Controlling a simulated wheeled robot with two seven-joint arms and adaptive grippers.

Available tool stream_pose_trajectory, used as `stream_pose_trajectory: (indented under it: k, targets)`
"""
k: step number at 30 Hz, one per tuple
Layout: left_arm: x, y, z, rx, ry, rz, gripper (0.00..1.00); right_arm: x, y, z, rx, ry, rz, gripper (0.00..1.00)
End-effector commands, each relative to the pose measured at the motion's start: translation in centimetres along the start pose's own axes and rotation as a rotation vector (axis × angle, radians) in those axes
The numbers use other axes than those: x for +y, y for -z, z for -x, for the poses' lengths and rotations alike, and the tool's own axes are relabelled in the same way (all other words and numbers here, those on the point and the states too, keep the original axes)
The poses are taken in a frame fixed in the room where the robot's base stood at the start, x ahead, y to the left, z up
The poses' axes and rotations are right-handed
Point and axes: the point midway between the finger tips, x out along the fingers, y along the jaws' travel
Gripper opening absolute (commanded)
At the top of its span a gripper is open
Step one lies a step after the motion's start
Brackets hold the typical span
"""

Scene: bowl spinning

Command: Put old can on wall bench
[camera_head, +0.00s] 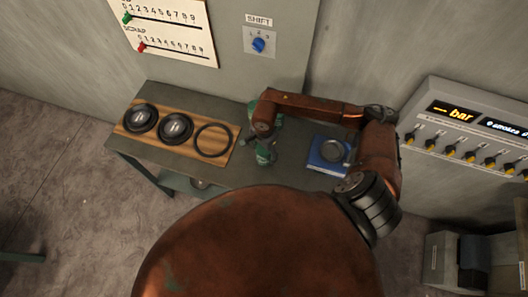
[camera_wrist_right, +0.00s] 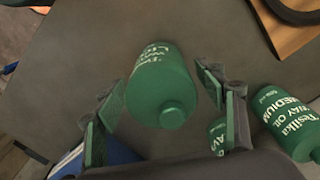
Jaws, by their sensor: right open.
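My right gripper (camera_head: 264,140) is open over the wall bench (camera_head: 222,105), a dark table against the wall. In the right wrist view, a green can (camera_wrist_right: 160,80) with white lettering lies between the spread fingers of the gripper (camera_wrist_right: 162,94); no firm grip shows. A green can (camera_head: 264,155) shows just below the gripper in the head view. Two more green cans are at the right of the wrist view: a larger one (camera_wrist_right: 288,122) and one partly hidden by a finger (camera_wrist_right: 217,136). I cannot tell which can is the old one. My left gripper is out of view.
A wooden board (camera_head: 190,148) with two black round parts (camera_head: 140,117) and a black ring (camera_head: 213,140) lies on the bench's left. A blue item (camera_head: 319,160) with a round grey part lies at its right. A control panel (camera_head: 470,130) is on the right wall.

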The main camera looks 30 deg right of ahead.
Motion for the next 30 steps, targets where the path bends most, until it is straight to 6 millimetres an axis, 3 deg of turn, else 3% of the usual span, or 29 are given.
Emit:
stream_pose_trajectory:
  k: [8, 21, 30]
  targets:
    - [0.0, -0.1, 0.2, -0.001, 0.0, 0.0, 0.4, -0.1, 0.1, 0.9, 0.001, 0.003, 0.001, 0.64]
    - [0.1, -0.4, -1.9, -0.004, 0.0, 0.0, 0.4, -0.1, 0.1, 9.5, 0.003, 0.004, 0.001, 0.64]
    - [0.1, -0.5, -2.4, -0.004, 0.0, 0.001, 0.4, 0.0, 0.0, 12.2, 0.001, 0.001, 0.0, 0.64]
